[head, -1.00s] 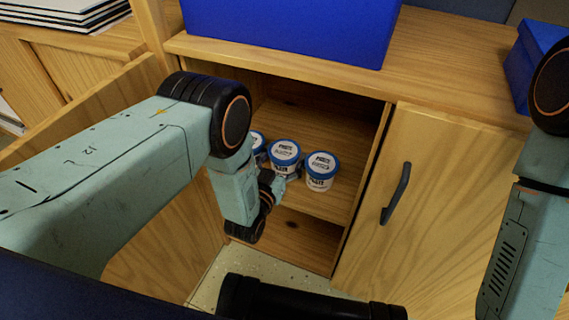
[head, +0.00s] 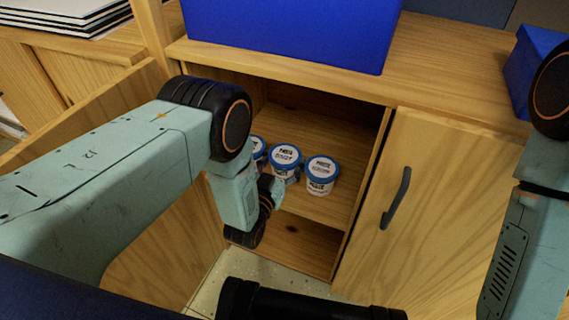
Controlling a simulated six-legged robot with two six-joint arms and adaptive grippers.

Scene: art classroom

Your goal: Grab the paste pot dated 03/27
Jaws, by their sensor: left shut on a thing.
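Three white paste pots with blue lids stand in a row on the upper shelf of the open cabinet. They are the left pot (head: 259,147), the middle pot (head: 285,155) and the right pot (head: 322,170). The lids carry printed labels, but the dates are too small to read. My left gripper (head: 279,185) is shut at the lower front of the middle pot, partly hidden by its own wrist. The left pot is partly hidden behind my left arm. The right pot stands clear of the gripper. My right arm shows at the right edge, its gripper out of view.
The cabinet shelf (head: 335,205) has bare wood around the right pot. A closed door with a dark handle (head: 397,198) is to the right. A large blue box (head: 290,35) and a smaller blue box (head: 520,75) stand on the cabinet top.

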